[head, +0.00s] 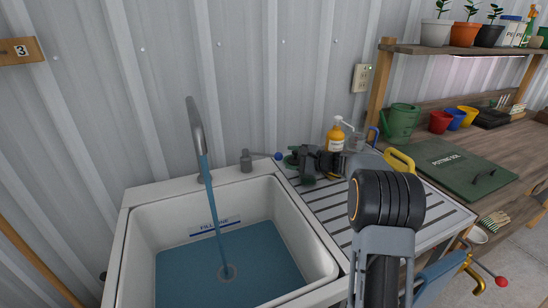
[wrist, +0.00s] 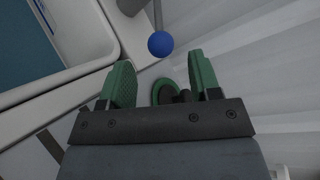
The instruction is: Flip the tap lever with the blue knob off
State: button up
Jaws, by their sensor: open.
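The tap lever's blue knob (head: 278,156) sticks out to the right of the grey tap body (head: 246,160) on the sink's back ledge. Water runs from the curved metal spout (head: 196,125) into the white sink (head: 130,225), where blue water stands just below a fill line label. My gripper (head: 302,162) is at the sink's back right corner, just right of the knob. In the wrist view, the blue knob (wrist: 160,44) lies beyond the open green fingertips of my gripper (wrist: 160,72), roughly centred between them and apart from both.
An orange soap bottle (head: 335,138) stands just behind my gripper on the ribbed drainboard (head: 335,205). A green watering can (head: 401,122) and coloured pots stand on the bench at right. A red-knobbed lever (head: 501,281) is at lower right. The metal wall rises close behind.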

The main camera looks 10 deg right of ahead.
aim_at(281, 157)
jog(key=x, duration=0.7)
jog(key=shift+w+a+f, duration=0.1)
jog(key=shift+w+a, duration=0.15)
jog(key=shift+a, duration=0.05)
grip_shut()
